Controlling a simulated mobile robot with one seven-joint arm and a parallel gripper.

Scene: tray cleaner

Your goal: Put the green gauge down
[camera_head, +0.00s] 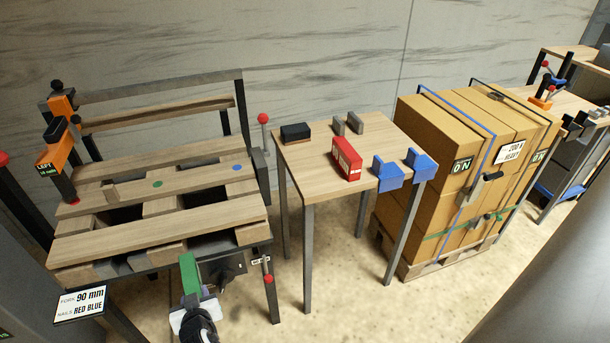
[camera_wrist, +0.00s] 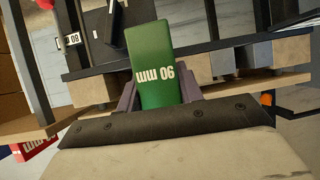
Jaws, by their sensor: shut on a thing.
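The green gauge (camera_head: 190,272) is a green block, held upright at the front edge of the pallet bench. In the wrist view the green gauge (camera_wrist: 152,62) shows white "90 mm" lettering, upside down. My gripper (camera_head: 194,297) is shut on its lower end; the purple-grey fingers (camera_wrist: 160,95) show on both sides of it. The gauge is in front of the bench in the head view; I cannot tell whether it touches anything.
A wooden pallet (camera_head: 160,222) lies on the bench, with an orange clamp (camera_head: 60,140) at its left and a sign (camera_head: 80,302) reading "90 mm" and "RED BLUE". A side table (camera_head: 310,165) holds a red box (camera_head: 346,158), blue holders (camera_head: 388,174) and a black block (camera_head: 295,132). Strapped cartons (camera_head: 425,165) stand right.

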